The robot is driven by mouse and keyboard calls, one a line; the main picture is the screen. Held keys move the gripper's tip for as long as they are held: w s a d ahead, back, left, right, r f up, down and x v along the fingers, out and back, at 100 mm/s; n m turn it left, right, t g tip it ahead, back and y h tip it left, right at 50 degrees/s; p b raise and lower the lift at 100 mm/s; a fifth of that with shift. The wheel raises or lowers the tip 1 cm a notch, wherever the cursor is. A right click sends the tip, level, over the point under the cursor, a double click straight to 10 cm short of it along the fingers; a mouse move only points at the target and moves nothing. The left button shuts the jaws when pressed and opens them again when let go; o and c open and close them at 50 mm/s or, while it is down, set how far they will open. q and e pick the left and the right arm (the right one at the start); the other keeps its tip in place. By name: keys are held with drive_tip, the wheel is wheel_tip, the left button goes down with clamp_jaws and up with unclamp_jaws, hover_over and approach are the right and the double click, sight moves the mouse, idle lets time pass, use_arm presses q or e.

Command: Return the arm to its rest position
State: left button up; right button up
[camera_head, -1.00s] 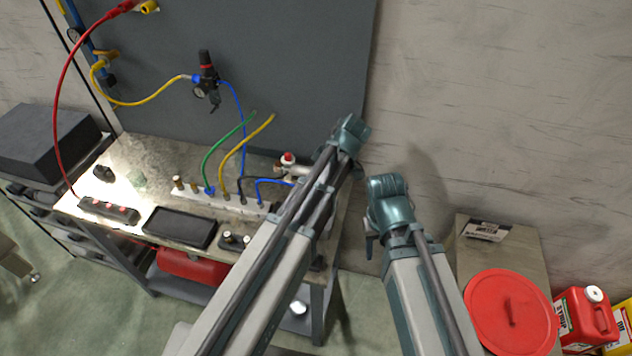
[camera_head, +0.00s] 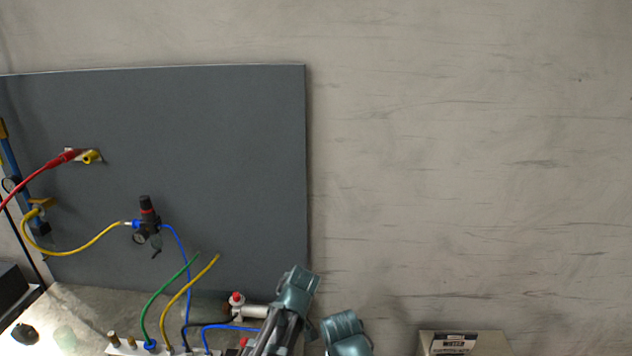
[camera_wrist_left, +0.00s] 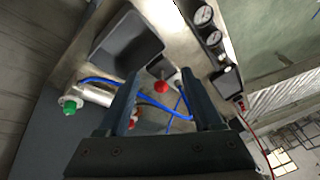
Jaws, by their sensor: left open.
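My left arm (camera_head: 292,300) shows at the bottom of the head view as a teal joint with dark links, in front of the bench's right end. My left gripper (camera_wrist_left: 162,76) shows in the left wrist view with its two dark fingers apart. Its jaws look empty; a red knob (camera_wrist_left: 161,87) and blue hose (camera_wrist_left: 150,107) appear beyond and between the fingers. My right arm (camera_head: 346,334) shows only as a teal joint at the bottom edge of the head view. My right gripper is out of view, and the left gripper is not visible in the head view.
The bench (camera_head: 80,300) carries a row of fittings with green (camera_head: 162,292), yellow (camera_head: 188,292) and blue hoses. A grey panel (camera_head: 220,140) with a regulator (camera_head: 147,220) stands behind. A box (camera_head: 463,343) is at lower right. A grey tray (camera_wrist_left: 128,48) shows in the wrist view.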

use_arm(q)
drive_tip(key=s+d+f+m+h+b, duration=0.1)
drive_tip(key=s+d+f+m+b, duration=0.1)
drive_tip(key=s+m, duration=0.4)
drive_tip(key=s+d+f+m+h+b, duration=0.2)
drive_tip(key=s+d+f+m, duration=0.2)
drive_tip(key=s+m, duration=0.3)
drive_tip(key=shift+d+f+m+g+b, duration=0.3)
drive_tip(key=shift+f+m+b, duration=0.1)
drive_tip(key=shift+f+m, duration=0.25)
